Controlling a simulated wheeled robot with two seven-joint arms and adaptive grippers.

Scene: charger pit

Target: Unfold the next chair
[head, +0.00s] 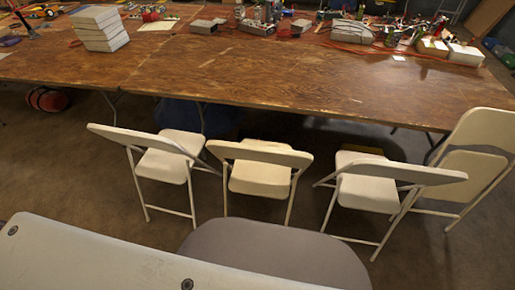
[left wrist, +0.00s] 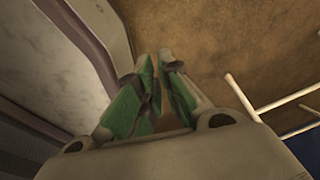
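Three pale folding chairs stand unfolded in a row along the table's near side in the head view: the left chair (head: 165,166), the middle chair (head: 259,178) and the right-hand one (head: 368,192). A fourth chair (head: 474,163) stands at the far right, its back and seat panel both upright and nearly in line, so it looks folded. My left gripper (left wrist: 163,62) shows in the left wrist view, its green-padded fingers close together with nothing visible between the tips. Neither gripper shows in the head view.
A long wooden table (head: 250,75) runs behind the chairs. It holds a stack of white boxes (head: 99,28) and clutter at the back. Pale rods (left wrist: 272,105) show right of my left gripper. Brown floor lies open around the chairs.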

